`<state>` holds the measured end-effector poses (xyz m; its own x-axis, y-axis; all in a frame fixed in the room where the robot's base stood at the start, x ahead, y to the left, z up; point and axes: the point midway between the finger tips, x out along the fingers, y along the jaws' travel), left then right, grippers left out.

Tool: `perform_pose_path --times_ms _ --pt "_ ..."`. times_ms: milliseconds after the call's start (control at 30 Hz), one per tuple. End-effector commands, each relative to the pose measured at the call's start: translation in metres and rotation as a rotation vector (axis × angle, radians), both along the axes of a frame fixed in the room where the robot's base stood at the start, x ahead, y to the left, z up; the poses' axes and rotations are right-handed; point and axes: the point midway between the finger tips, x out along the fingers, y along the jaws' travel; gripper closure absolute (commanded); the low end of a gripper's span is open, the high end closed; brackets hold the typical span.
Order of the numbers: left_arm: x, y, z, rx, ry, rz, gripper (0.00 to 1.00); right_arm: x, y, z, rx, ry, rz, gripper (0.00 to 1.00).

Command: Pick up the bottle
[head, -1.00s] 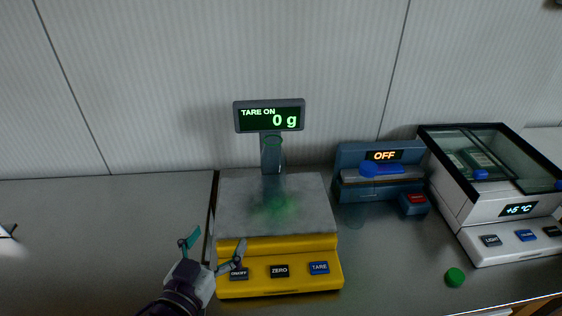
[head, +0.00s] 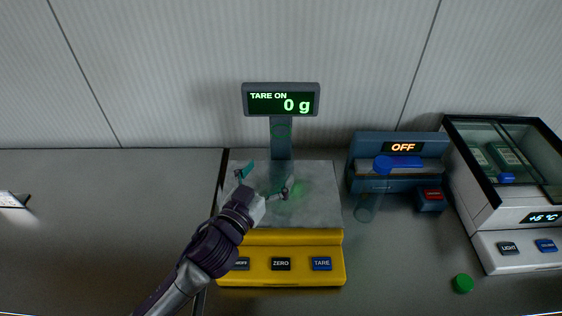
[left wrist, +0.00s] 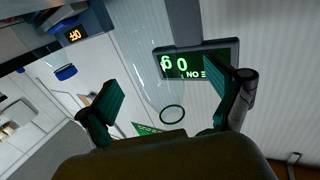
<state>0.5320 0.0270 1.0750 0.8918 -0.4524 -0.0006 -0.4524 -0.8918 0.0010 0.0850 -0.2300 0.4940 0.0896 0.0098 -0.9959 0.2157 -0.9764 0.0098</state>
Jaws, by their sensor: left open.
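The bottle (head: 281,150) is clear glass and hard to make out. It stands upright on the scale's grey plate, in front of the display post, with a faint green patch low on it. In the left wrist view the bottle (left wrist: 158,75) shows as a clear outline with a dark ring and a green label, between the fingers. My left gripper (head: 264,182) is open over the scale plate, its fingertips at the bottle's lower part in the picture; contact cannot be told. It also shows in the left wrist view (left wrist: 170,105). My right gripper is not in view.
The yellow scale (head: 300,238) has a display (head: 281,101) reading 0 g. To its right are a blue device (head: 396,180) showing OFF and a glass-topped cooler (head: 500,225). A green round cap (head: 462,283) lies at the front right. The counter at left is mostly clear.

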Motion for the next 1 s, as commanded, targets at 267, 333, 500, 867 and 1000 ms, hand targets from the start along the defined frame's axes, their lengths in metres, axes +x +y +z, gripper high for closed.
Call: perform_pose_path --times_ms 267,333,500,867,1000 --pt "0.032 -0.023 -0.003 -0.001 0.000 0.001 0.07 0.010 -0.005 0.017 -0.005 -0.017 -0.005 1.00" --pt "0.037 -0.026 -0.004 0.001 0.000 0.000 0.07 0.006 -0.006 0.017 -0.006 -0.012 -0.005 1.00" --pt "0.039 -0.027 -0.006 0.000 0.000 0.000 0.07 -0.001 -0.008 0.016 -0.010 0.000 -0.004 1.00" --pt "0.038 -0.027 -0.006 0.000 0.000 0.000 0.51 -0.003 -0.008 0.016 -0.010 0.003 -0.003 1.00" --pt "0.038 -0.027 -0.006 0.000 0.000 0.000 0.68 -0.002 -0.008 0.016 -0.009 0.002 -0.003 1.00"
